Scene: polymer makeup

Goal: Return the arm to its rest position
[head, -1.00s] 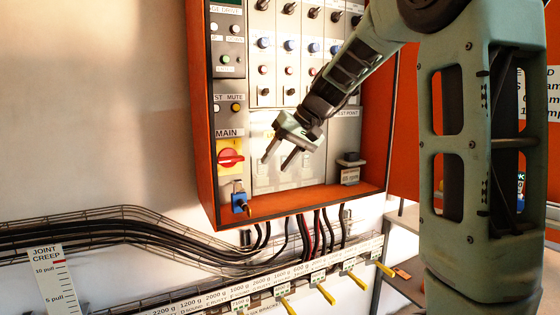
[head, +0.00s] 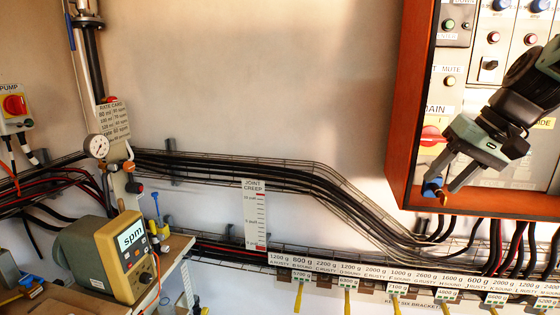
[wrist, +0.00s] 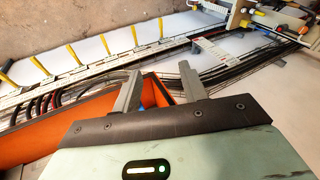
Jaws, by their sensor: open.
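My gripper (head: 451,172) is at the right of the head view, in front of the lower part of an orange control cabinet (head: 401,130). Its two grey fingers are apart, point down and left, and hold nothing. They hide part of the panel and sit close to the red main switch (head: 431,136) and a small blue padlock-like piece (head: 433,188). In the wrist view the open fingers (wrist: 163,95) reach over the orange cabinet edge (wrist: 95,108), with a bit of blue between them. Whether they touch anything I cannot tell.
Black cables run in a wire tray (head: 300,174) along the wall. Below hangs a row of weight labels with yellow-handled tools (head: 347,300). At left are a beige spm device (head: 105,258) on a bench and a pressure gauge (head: 96,146). The upper middle wall is bare.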

